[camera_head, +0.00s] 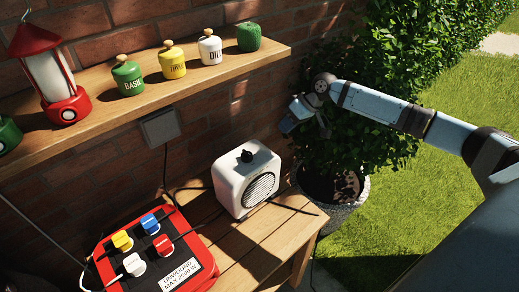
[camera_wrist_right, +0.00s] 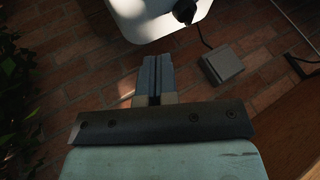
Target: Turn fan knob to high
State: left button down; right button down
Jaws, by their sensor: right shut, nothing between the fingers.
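The white fan (camera_head: 247,178) stands on the wooden table, its round dark grille on the front. Its black knob (camera_head: 247,156) is on top; I cannot tell which setting it points to. My right gripper (camera_head: 287,125) is up and to the right of the fan in the head view, apart from it. In the right wrist view the gripper fingers (camera_wrist_right: 154,72) are shut with nothing between them. Part of the white fan (camera_wrist_right: 155,15) shows beyond the fingertips, with its dark knob (camera_wrist_right: 185,12) to the right. My left gripper is not in view.
A red power box (camera_head: 150,250) with colored plugs sits on the table (camera_head: 262,250) left of the fan. A shelf (camera_head: 150,92) with a red lantern (camera_head: 50,75) and labeled jars hangs above. A leafy bush in a pot (camera_head: 345,215) is right of the table.

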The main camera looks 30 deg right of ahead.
aim_at(252, 154)
jog(key=p+x, duration=0.1)
jog(key=x, duration=0.8)
jog(key=shift+w+a+f+p, duration=0.1)
jog(key=shift+w+a+p, duration=0.05)
jog(key=shift+w+p, duration=0.2)
jog(key=shift+s+a+p, duration=0.2)
jog(key=shift+a+p, duration=0.35)
jog(key=shift+a, duration=0.65)
jog(key=shift+s+a, duration=0.2)
jog(key=shift+a, duration=0.5)
jog(key=shift+f, duration=0.1)
jog(key=shift+w, duration=0.1)
